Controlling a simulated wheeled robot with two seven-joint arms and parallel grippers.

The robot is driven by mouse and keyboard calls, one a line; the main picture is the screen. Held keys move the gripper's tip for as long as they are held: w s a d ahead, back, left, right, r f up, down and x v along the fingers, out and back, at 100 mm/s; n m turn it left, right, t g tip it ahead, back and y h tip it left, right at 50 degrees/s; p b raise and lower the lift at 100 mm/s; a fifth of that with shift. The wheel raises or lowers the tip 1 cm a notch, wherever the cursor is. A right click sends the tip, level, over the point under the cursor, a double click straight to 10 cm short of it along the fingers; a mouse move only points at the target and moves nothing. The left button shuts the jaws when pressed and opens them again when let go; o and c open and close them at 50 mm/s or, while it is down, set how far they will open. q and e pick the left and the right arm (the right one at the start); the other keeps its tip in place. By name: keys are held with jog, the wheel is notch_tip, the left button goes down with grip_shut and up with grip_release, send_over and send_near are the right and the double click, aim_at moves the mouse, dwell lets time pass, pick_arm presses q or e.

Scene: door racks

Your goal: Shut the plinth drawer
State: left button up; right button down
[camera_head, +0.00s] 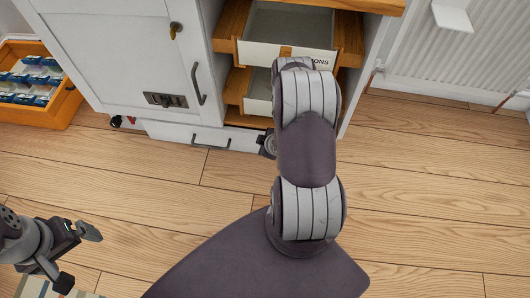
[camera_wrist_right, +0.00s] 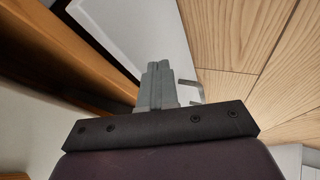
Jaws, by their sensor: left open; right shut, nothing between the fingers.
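The plinth drawer (camera_head: 175,132) is the low white front at the foot of the white cabinet, with a dark bar handle (camera_head: 211,146). It appears to stand out a little from the cabinet's base; the gap's depth cannot be told. In the right wrist view, a white panel (camera_wrist_right: 135,30) that looks like this drawer lies beyond the fingers, with a grey handle (camera_wrist_right: 188,91) beside them. My right gripper (camera_wrist_right: 158,72) is shut and empty, close to the panel; contact cannot be told. My left gripper (camera_head: 80,258) is open, above the floor at lower left.
The white cabinet door (camera_head: 130,55) above is shut, with a handle and a key. Wooden drawers (camera_head: 285,53) stand in the open bay at its right. An orange crate (camera_head: 45,110) is at far left, a radiator (camera_head: 470,45) at right. The wood floor in front is mostly clear.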

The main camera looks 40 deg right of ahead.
jog(key=shift+w+d, duration=0.35)
jog(key=shift+d, duration=0.1)
